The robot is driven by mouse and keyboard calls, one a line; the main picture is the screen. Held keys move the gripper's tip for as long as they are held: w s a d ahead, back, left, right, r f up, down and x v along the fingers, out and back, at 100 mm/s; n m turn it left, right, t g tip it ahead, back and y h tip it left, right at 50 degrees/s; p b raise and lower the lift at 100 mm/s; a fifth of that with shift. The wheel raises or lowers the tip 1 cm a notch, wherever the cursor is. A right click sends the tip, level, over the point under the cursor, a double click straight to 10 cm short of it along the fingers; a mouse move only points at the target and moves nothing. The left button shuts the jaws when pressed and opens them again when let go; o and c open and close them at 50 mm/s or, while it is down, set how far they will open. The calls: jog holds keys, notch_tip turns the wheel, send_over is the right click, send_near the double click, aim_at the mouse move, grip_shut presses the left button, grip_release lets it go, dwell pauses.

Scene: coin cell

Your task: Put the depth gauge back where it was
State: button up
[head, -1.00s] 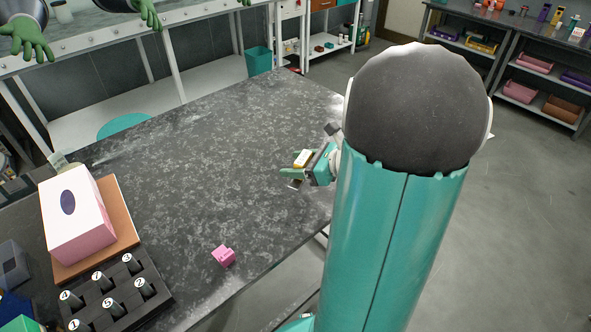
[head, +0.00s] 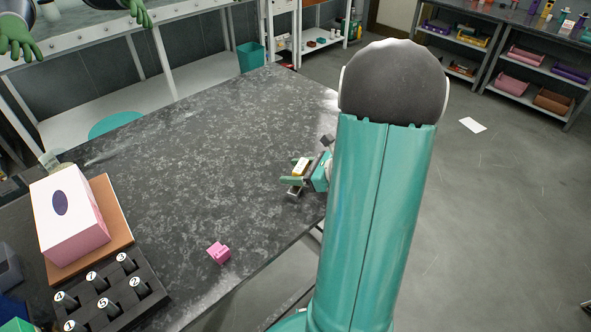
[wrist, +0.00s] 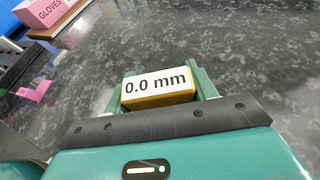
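The depth gauge (wrist: 158,86) is a yellow block with a white label reading "0.0 mm". It sits between the green fingers of my gripper (wrist: 162,78), which appears shut on it. In the head view, my gripper (head: 297,176) holds the gauge (head: 301,166) at the right edge of the dark speckled table (head: 210,150). A grey bar, seemingly part of the gauge, shows below the fingers. Whether the gauge touches the table is unclear. No marked resting place for the gauge is recognisable.
At left are a white-and-pink gloves box (head: 70,215) on a brown board (head: 119,218) and a black rack (head: 148,285) with numbered pegs. The middle of the table is clear.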

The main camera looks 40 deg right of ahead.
jog(key=o, duration=0.4)
jog(key=shift+r, duration=0.1)
jog(key=shift+s+r, duration=0.1)
jog(key=shift+r, duration=0.1)
jog(key=v, duration=1.1)
jog(key=shift+s+d, duration=0.15)
jog(key=shift+s, duration=0.2)
jog(key=w+a+r+n+g+y, duration=0.15)
jog(key=a+n+g, duration=0.25)
jog(key=a+n, duration=0.4)
jog(key=w+a+r+n+g, duration=0.1)
jog(key=a+r+n+g, duration=0.3)
jog(key=a, duration=0.7)
jog(key=s+a+r+n+h, duration=0.2)
jog(key=a+n, duration=0.4)
jog(key=n, duration=0.3)
jog(key=s+a+r+n+t+h, duration=0.1)
jog(key=a+n+h, duration=0.4)
jog(key=n, duration=0.5)
notch_tip(320, 180, up, 3)
jog(key=shift+s+a+f, duration=0.2)
jog(key=shift+s+a, duration=0.25)
jog(key=shift+s, duration=0.25)
